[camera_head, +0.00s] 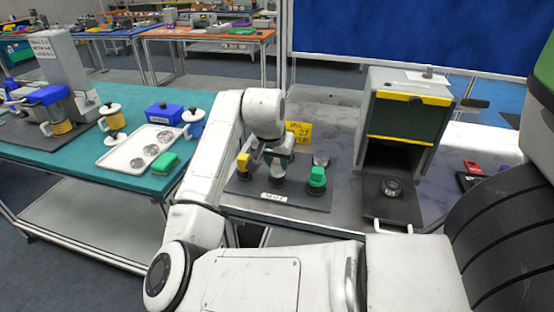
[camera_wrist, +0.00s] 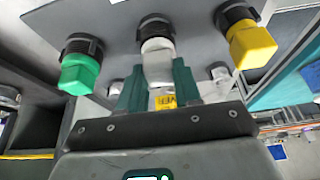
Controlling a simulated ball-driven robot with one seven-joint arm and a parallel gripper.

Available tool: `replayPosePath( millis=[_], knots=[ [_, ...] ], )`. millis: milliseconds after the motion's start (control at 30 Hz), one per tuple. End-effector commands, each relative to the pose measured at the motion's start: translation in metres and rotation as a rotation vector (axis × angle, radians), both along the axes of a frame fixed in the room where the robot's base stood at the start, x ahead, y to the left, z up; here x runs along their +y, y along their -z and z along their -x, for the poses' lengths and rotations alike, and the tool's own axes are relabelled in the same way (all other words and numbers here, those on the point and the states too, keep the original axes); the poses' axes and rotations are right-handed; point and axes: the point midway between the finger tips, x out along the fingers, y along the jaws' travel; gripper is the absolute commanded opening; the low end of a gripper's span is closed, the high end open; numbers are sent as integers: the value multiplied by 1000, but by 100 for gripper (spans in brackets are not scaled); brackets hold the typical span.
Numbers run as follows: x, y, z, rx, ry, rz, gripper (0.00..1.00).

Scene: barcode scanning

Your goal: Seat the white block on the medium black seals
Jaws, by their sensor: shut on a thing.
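My gripper (camera_wrist: 158,92) is shut on the white block (camera_wrist: 158,62), its teal fingers on either side of it. The white block's far end meets a round black seal (camera_wrist: 154,27), the middle one on the dark board. I cannot tell how deep the block sits in the seal. In the head view the white block (camera_head: 279,169) is upright below my gripper (camera_head: 278,160), over the middle of the board (camera_head: 297,198), and partly hidden by it. A green block (camera_head: 317,175) and a yellow block (camera_head: 243,161) stand at black seals on either side.
A grey box with a yellow-edged door (camera_head: 408,141) stands right of the board, a round dark part (camera_head: 391,187) on its front plate. A yellow sign (camera_head: 299,132) is behind the board. The teal table (camera_head: 52,152) at left holds a white tray (camera_head: 117,158) and several parts.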

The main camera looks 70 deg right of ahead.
Motion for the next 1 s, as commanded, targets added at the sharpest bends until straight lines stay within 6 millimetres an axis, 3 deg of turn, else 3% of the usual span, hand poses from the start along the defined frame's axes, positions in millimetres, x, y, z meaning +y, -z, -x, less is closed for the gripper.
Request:
replayPosePath(
  millis=[167, 200, 467, 633, 833, 1000],
  knots=[
    [0, 4, 0, 1, -1, 0, 3],
    [0, 3, 0, 0, -1, 0, 37],
    [0, 3, 0, 0, 0, 0, 62],
    [0, 3, 0, 0, 0, 0, 63],
    [0, 4, 0, 0, 0, 0, 80],
    [0, 4, 0, 0, 0, 0, 80]
  ],
)
